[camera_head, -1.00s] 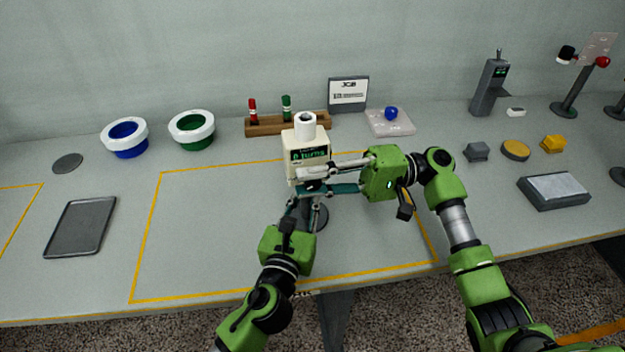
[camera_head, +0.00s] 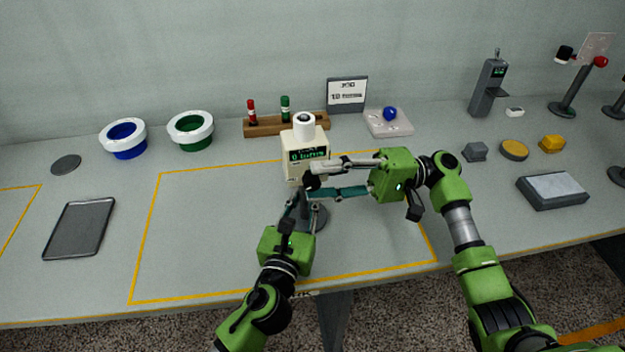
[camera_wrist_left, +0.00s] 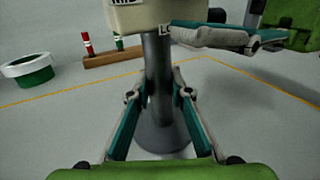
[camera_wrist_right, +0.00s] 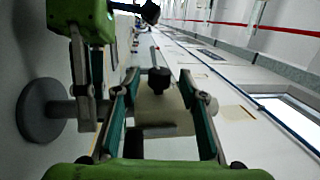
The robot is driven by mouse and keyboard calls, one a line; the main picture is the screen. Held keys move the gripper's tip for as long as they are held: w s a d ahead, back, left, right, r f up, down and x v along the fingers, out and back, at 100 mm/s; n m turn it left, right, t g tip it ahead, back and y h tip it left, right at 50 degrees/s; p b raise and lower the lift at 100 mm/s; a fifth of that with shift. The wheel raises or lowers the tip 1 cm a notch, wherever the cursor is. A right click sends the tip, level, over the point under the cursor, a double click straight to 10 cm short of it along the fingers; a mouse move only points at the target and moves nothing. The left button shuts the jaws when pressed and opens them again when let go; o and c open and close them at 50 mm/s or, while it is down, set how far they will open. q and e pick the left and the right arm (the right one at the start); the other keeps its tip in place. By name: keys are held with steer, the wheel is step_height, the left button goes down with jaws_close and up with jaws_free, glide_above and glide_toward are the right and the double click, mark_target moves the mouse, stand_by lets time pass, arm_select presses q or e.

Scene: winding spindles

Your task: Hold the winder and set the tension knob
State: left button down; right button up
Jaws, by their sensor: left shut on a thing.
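The winder is a cream box (camera_head: 298,165) with a small green-lit display and a white cylinder on top, standing upright on a grey post with a round base. Its post (camera_wrist_left: 158,70) is between the fingers of my left gripper (camera_wrist_left: 160,94), which is shut on it below the box. A black knob (camera_wrist_right: 158,80) sits on the side of the winder facing my right gripper. My right gripper (camera_wrist_right: 160,77) is open, its fingers to either side of the knob with gaps visible. In the head view the right fingers partly cover the knob and lower box.
A wooden rack (camera_head: 265,126) with red and green spindles stands behind, beside a sign (camera_head: 347,95). Blue (camera_head: 123,139) and green (camera_head: 190,132) white-rimmed bowls and a dark tray (camera_head: 80,228) are left. A clear plate (camera_head: 400,129) holds a blue ball. The yellow-outlined area left of the winder is clear.

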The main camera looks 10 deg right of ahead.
arm_select(q)
steer(key=shift+f, duration=0.35)
steer(key=shift+a, duration=0.1)
arm_select(e)
steer(key=d+f, duration=0.1)
steer(key=d, duration=0.8)
steer(key=shift+w+d, duration=0.3)
arm_select(q)
steer(key=c, duration=2)
jaws_free()
steer(key=shift+o, duration=1.2)
steer(key=shift+w+r, duration=0.1)
arm_select(e)
steer(key=shift+w+f, duration=0.1)
steer(key=shift+w, duration=0.05)
arm_select(q)
steer(key=shift+r, duration=0.1)
